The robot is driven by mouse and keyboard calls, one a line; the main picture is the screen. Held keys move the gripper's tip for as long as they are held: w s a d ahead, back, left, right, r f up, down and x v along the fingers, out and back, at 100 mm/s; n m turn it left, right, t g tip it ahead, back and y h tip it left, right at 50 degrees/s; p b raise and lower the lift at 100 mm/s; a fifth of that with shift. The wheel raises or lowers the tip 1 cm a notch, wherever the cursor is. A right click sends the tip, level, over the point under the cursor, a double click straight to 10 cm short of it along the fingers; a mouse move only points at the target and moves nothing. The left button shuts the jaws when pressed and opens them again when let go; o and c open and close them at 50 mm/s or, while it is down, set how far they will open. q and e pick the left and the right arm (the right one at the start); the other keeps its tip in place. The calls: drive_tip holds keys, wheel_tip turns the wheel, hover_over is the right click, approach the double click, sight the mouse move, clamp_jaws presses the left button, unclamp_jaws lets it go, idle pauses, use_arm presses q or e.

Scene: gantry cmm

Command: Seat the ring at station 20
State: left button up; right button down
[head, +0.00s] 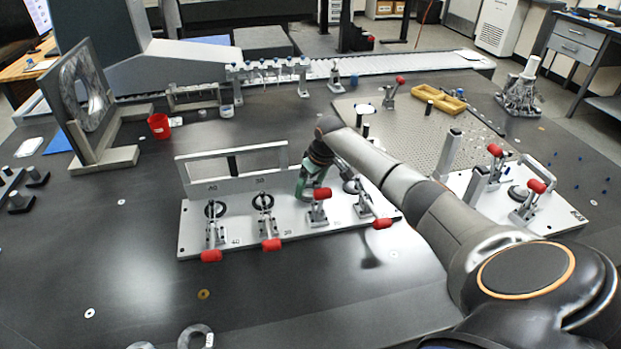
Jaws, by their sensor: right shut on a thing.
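The pale fixture plate (340,240) lies mid-table, with a row of stations and red-handled clamps. The numbers 40 and 30 show at its left stations. The third station from the left, where 20 fits the order, has its clamp's red handle (322,193) upright. The other handles on this plate point towards the front. My right gripper (308,192) is low over this third station, just left of and behind the upright handle. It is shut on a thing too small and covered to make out. I cannot pick out the ring there. My left gripper is not in view.
Metal rings (195,337) lie at the table's front edge. A red cup (159,126) and a grey stand with a round opening (82,90) are at the left. A second clamp fixture (560,215) and a perforated plate (400,125) are at the right. The front left tabletop is mostly clear.

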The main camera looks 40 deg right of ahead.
unclamp_jaws()
drive_tip(key=shift+s+r, duration=0.1)
drive_tip(key=shift+r, duration=0.2)
use_arm(q)
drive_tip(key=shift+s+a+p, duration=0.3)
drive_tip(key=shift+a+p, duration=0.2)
drive_tip(key=shift+p, duration=0.1)
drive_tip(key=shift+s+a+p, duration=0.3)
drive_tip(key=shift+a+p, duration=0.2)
drive_tip(key=shift+p, duration=0.05)
use_arm(e)
drive_tip(key=v, duration=1.2)
